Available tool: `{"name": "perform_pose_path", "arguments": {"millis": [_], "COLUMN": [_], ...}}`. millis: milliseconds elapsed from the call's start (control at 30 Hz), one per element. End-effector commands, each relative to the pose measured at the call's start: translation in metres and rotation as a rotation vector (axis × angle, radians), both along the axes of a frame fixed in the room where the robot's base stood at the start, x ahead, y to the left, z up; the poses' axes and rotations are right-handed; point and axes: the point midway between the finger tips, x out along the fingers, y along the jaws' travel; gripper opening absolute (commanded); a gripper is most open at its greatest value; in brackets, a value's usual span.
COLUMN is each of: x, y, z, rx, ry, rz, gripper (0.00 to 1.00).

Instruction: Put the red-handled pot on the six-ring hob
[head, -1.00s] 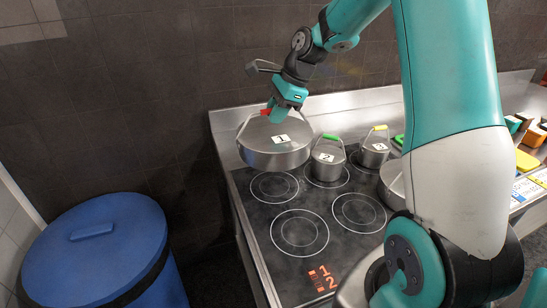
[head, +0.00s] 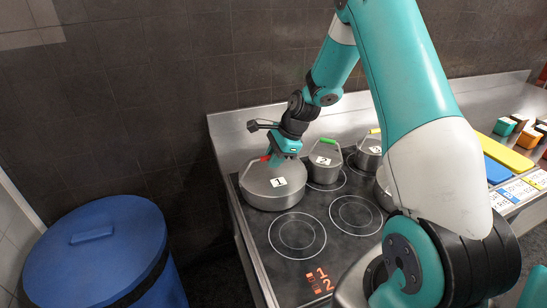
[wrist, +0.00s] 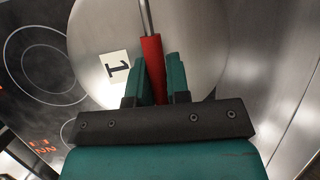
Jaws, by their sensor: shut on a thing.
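The red-handled pot (head: 262,190) is a wide steel pot with a lid and a label reading 1. It is at the back left of the black six-ring hob (head: 312,262), and appears to rest on the surface over the back left ring. My gripper (head: 276,160) is above it, shut on its red handle. In the wrist view the red handle (wrist: 154,68) runs between the two teal fingers of my gripper (wrist: 160,80), with the lid (wrist: 200,40) below. The pot's underside is hidden.
A green-handled pot (head: 324,165) labelled 2 stands close to the right. A yellow-handled pot (head: 368,152) is farther right. Another pot is partly hidden behind my arm. The front left rings are clear. A blue bin (head: 95,255) stands left of the hob; a steel backsplash (head: 240,128) is behind.

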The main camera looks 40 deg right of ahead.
Motion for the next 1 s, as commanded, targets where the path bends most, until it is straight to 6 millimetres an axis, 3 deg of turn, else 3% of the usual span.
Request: {"name": "perform_pose_path", "arguments": {"millis": [167, 200, 300, 667, 1000], "x": [0.001, 0.0, 0.0, -0.001, -0.019], "y": [0.0, 0.0, 0.0, -0.002, -0.024], "z": [-0.002, -0.003, -0.002, 0.004, 0.065], "rx": [0.0, 0.0, 0.0, 0.0, -0.003], "ry": [-0.001, 0.0, 0.0, -0.001, -0.005], "rz": [0.001, 0.0, 0.0, -0.002, -0.004], "gripper": [0.0, 0.21, 0.42, 0.42, 0.42]}}
